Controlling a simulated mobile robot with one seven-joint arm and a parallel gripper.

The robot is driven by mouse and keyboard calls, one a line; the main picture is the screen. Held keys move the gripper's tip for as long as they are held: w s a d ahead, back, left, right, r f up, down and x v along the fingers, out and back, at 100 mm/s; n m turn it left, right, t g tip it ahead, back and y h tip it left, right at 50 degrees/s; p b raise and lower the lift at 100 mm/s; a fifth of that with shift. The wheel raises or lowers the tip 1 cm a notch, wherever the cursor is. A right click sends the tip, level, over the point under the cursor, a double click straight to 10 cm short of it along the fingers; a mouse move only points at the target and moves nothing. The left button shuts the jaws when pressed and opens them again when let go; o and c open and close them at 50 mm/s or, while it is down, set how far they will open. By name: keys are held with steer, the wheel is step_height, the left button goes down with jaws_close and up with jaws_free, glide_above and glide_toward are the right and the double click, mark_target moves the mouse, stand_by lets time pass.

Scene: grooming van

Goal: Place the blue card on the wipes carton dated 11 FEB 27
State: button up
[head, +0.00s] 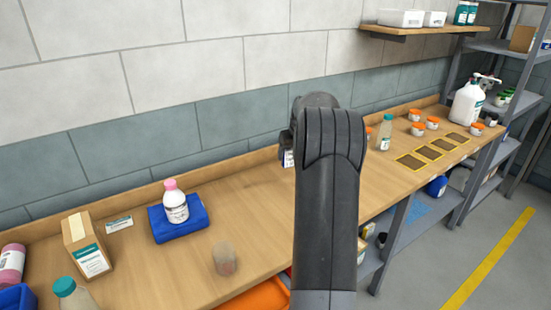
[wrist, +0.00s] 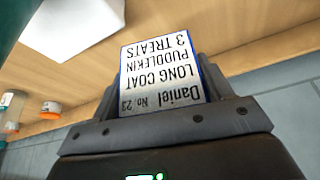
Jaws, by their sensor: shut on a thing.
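My gripper (wrist: 163,92) is shut on a card (wrist: 160,70) with a blue edge. Its white face reads "Daniel No. 23, LONG COAT, PUDDLEKIN, 3 TREATS", upside down in the wrist view. In the head view my arm hides most of the gripper, and only a sliver of the card (head: 288,158) shows. A brown carton (head: 78,230) with a white and green label stands on the bench at the far left, well away from my gripper. Its print is too small to read, so I cannot tell its date or whether it holds wipes.
A pink-capped bottle (head: 175,207) stands on a folded blue towel (head: 160,228). A small label card (head: 119,225) and a translucent cup (head: 224,259) are nearby. Orange-lidded jars (head: 432,123) and a clear bottle (head: 385,132) stand right. A shelf (head: 425,29) hangs above.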

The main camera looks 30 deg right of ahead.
steer(key=shift+s+d+r, duration=0.25)
steer(key=shift+s+r, duration=0.05)
steer(key=shift+s, duration=0.1)
steer(key=w+a+r+n+y, duration=0.1)
steer(key=w+a+r+n, duration=0.2)
steer(key=a, duration=1.1)
steer(key=w+a+r+n+y, duration=0.15)
steer(key=a+r, duration=0.25)
steer(key=a, duration=1)
steer(key=w+a+r+n+y, duration=0.1)
steer(key=a+r+n, duration=0.3)
steer(key=a, duration=1)
steer(key=s+a+r+n+g, duration=0.1)
steer(key=s+a+r+n, duration=0.15)
steer(key=a, duration=0.45)
steer(key=s+a+r+n, duration=0.1)
steer(key=s+a+r, duration=0.15)
steer(key=a, duration=0.55)
glide_toward(70, 225)
steer(key=shift+w+a+y, duration=0.25)
steer(key=shift+w+y, duration=0.1)
steer(key=shift+w, duration=0.2)
steer(key=shift+f, duration=1.9)
steer(key=shift+f, duration=0.1)
steer(key=o, duration=1)
steer(key=shift+c, duration=0.2)
